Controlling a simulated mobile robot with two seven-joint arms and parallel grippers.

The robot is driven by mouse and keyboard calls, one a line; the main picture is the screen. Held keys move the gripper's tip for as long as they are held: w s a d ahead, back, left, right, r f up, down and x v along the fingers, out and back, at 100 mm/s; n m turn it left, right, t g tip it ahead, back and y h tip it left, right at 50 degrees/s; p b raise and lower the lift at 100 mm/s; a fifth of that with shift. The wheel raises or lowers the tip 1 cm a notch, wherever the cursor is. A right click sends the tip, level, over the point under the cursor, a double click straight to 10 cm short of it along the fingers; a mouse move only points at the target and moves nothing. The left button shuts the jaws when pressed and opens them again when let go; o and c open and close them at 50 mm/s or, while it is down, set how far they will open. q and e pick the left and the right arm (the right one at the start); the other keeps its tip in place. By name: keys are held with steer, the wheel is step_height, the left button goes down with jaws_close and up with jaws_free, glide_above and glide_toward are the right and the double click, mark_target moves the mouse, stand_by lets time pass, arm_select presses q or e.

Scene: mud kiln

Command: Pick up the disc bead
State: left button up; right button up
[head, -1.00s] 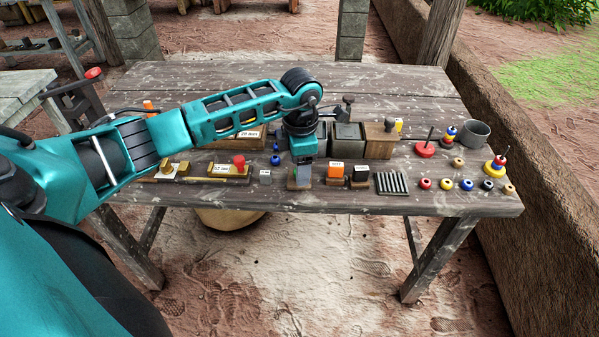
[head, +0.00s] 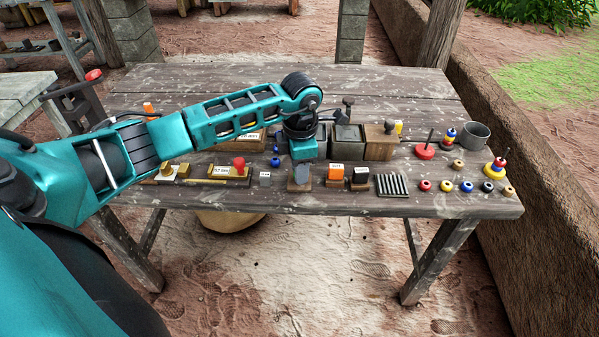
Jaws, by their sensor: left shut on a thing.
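Several small round beads lie at the right front of the table: a red one (head: 425,186), a yellow one (head: 446,186), a blue one (head: 466,187), a dark one (head: 487,187) and tan ones (head: 508,190). I cannot tell which is the disc bead. My left gripper (head: 302,170) points down over a small wooden stand (head: 299,187) at the table's front middle, well left of these beads. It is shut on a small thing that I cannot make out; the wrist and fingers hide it. My right gripper is not in view.
A ribbed dark rack (head: 391,185) and blocks with orange (head: 335,172) and dark tops stand just right of the gripper. Wooden and grey boxes (head: 380,142) stand behind. Peg stands (head: 425,151) and a grey cup (head: 475,135) are at right. The table's back is mostly clear.

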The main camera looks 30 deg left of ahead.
arm_select(q)
step_height(320, 180, up, 20)
steer(key=p, duration=0.1)
stand_by(0.5)
steer(key=o, duration=0.4)
steer(key=shift+c, duration=1.2)
steer(key=shift+r+p, duration=0.3)
steer(key=shift+p, duration=0.2)
